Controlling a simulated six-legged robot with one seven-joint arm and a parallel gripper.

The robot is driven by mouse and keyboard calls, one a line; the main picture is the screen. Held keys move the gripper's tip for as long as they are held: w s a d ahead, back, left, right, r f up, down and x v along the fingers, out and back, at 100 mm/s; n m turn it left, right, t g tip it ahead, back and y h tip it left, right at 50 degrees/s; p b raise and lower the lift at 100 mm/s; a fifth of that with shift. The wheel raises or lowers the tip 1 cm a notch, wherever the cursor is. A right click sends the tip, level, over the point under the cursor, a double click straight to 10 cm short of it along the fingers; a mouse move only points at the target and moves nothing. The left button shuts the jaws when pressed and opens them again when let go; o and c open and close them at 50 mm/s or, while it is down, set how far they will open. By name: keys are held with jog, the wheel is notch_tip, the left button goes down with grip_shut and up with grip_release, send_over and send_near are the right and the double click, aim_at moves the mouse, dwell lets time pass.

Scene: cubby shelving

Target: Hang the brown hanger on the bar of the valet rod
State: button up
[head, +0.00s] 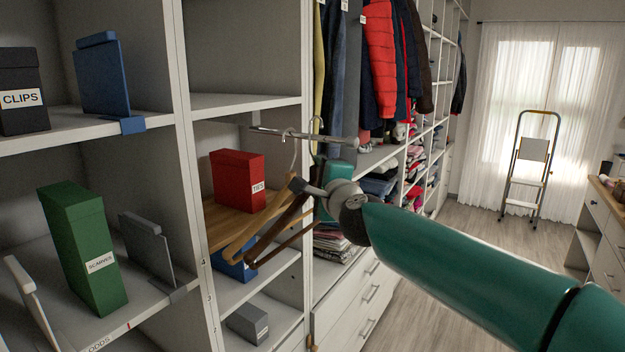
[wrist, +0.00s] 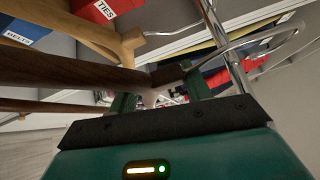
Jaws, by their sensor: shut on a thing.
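The valet rod (head: 320,137) is a thin metal bar sticking out from the shelving; it also shows in the wrist view (wrist: 226,50). My gripper (head: 318,184) is just below the rod and shut on the dark brown hanger (head: 265,245). In the wrist view the brown hanger (wrist: 75,74) runs between the fingers (wrist: 160,86). Its wire hook (wrist: 250,48) curves close by the rod, near the rod's outer part. I cannot tell whether the hook is over the bar or beside it. Part of the hanger is hidden by my gripper.
A lighter wooden hanger (head: 240,250) hangs on the rod just left of the brown one. A red TIES box (head: 236,180) stands on the wooden shelf behind. Hanging clothes (head: 380,60) and folded clothes (head: 378,186) are to the right.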

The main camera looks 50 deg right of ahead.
jog(key=shift+w+d, duration=0.15)
jog(key=shift+d, duration=0.85)
jog(key=shift+d+f, duration=0.1)
jog(key=shift+f, duration=1.25)
jog(key=o, duration=1.5)
jog(key=shift+o, duration=0.2)
jog(key=v, duration=1.4)
